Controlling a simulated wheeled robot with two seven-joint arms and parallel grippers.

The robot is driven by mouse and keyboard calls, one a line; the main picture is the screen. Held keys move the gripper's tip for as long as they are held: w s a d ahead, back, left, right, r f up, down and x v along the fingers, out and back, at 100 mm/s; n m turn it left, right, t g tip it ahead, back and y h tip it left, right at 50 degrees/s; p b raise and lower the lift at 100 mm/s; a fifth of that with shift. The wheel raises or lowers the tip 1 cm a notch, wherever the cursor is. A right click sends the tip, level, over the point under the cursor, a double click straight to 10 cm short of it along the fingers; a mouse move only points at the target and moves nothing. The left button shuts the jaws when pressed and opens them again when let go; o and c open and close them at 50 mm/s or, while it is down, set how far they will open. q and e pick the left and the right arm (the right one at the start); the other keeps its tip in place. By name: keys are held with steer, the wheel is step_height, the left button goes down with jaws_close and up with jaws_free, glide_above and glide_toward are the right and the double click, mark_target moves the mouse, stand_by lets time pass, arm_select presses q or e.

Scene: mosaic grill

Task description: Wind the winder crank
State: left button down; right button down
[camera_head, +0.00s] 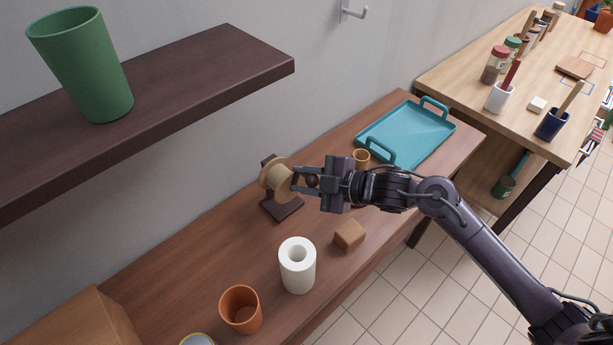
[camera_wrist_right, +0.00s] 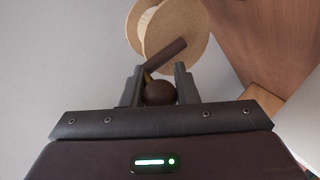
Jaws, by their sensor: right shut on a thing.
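The winder (camera_head: 283,207) stands on the brown table against the wall, with a dark base and a tan spool (camera_head: 273,178). The spool also shows in the right wrist view (camera_wrist_right: 205,32), with the dark crank arm (camera_wrist_right: 166,56) across its face. My right gripper (camera_head: 303,181) is at the spool's right side. In the right wrist view the gripper (camera_wrist_right: 159,88) has its fingers on both sides of the round dark crank knob (camera_wrist_right: 160,93) and is shut on it. My left gripper is not in view.
A white paper roll (camera_head: 297,266), a brown block (camera_head: 349,235) and an orange cup (camera_head: 241,310) stand in front of the winder. A small tan cup (camera_head: 361,158) and a teal tray (camera_head: 408,137) are behind my right arm. A dark shelf (camera_head: 200,75) with a green cup (camera_head: 84,68) overhangs at left.

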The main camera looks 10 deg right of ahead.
steer(key=shift+s+a+n+t+h+b, duration=0.15)
steer(key=shift+s+a+n+h+b, duration=0.15)
steer(key=shift+n+h, duration=0.3)
steer(key=shift+s+a+n+t+h+b, duration=0.15)
steer(key=shift+a+n+h, duration=0.25)
steer(key=shift+n, duration=0.3)
steer(key=c, duration=1.1)
jaws_free()
steer(key=shift+c, duration=0.2)
steer(key=v, duration=0.8)
steer(key=shift+b, duration=0.45)
steer(key=shift+a, duration=0.1)
